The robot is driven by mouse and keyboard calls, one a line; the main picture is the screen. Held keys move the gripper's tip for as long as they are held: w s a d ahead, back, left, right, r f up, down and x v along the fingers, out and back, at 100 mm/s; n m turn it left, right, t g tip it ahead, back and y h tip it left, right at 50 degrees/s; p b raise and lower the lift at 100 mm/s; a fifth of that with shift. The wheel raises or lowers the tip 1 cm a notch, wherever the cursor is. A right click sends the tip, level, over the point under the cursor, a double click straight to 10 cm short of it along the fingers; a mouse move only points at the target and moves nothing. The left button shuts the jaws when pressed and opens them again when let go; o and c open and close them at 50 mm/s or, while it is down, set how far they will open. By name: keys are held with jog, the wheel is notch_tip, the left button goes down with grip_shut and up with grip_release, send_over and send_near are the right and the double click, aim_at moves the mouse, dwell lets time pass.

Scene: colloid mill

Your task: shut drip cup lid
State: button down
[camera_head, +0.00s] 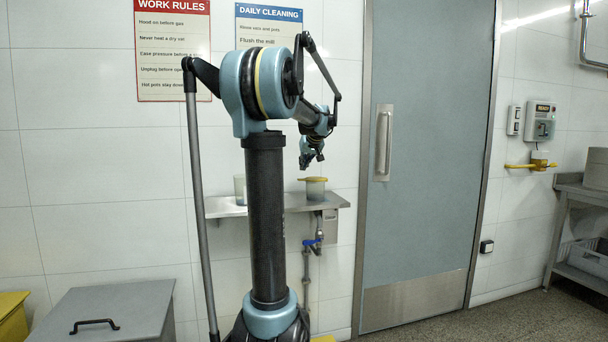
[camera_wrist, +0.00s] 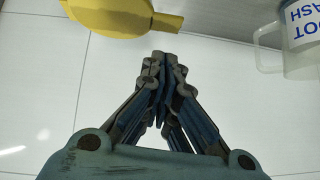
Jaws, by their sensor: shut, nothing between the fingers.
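The drip cup (camera_head: 315,190) is a small pale cup standing on the wall shelf, under a yellow lid (camera_head: 313,180). The lid lies across the cup's top and looks about level; I cannot tell whether it is fully seated. In the wrist view the yellow lid (camera_wrist: 112,14) shows at the top left, with a tab pointing right, cut off by the frame edge. My gripper (camera_head: 313,161) is above the lid, apart from it. In the wrist view my gripper (camera_wrist: 165,60) has its fingertips together with nothing between them.
A clear container (camera_wrist: 300,50) with a blue-lettered label shows at the wrist view's top right. A pale cup (camera_head: 240,189) stands on the shelf (camera_head: 222,207), left of my column. A valve with a blue handle (camera_head: 312,242) is below. A closed door (camera_head: 430,150) is to the right.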

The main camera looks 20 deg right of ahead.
jog(key=a+v, duration=0.1)
jog(key=v, duration=0.9)
jog(key=s+a+f+n+g+y, duration=0.1)
jog(key=s+a+f, duration=0.3)
jog(key=a+f, duration=0.3)
jog(key=s+a+f+g, duration=0.1)
jog(key=s+a+f, duration=0.35)
jog(key=a, duration=0.45)
jog(key=s+a+f+n+g+y, duration=0.1)
jog(key=s+a+f+g, duration=0.1)
jog(key=s+a+f, duration=0.5)
jog(key=s+a+f+g, duration=0.1)
jog(key=s+a+f, duration=0.2)
jog(key=s+f, duration=0.3)
jog(key=s+a+f+g+h, duration=0.1)
jog(key=s+a+f, duration=0.2)
jog(key=s+f, duration=0.3)
jog(key=s+a+f, duration=0.3)
jog(key=s+f, duration=0.2)
jog(key=f, duration=0.4)
jog(key=shift+s+a+n+g, duration=0.25)
jog(key=shift+s+n+g, duration=0.05)
jog(key=shift+s+g, duration=0.1)
jog(key=shift+w, duration=0.1)
jog(key=shift+w+f, duration=0.2)
jog(key=shift+w, duration=0.2)
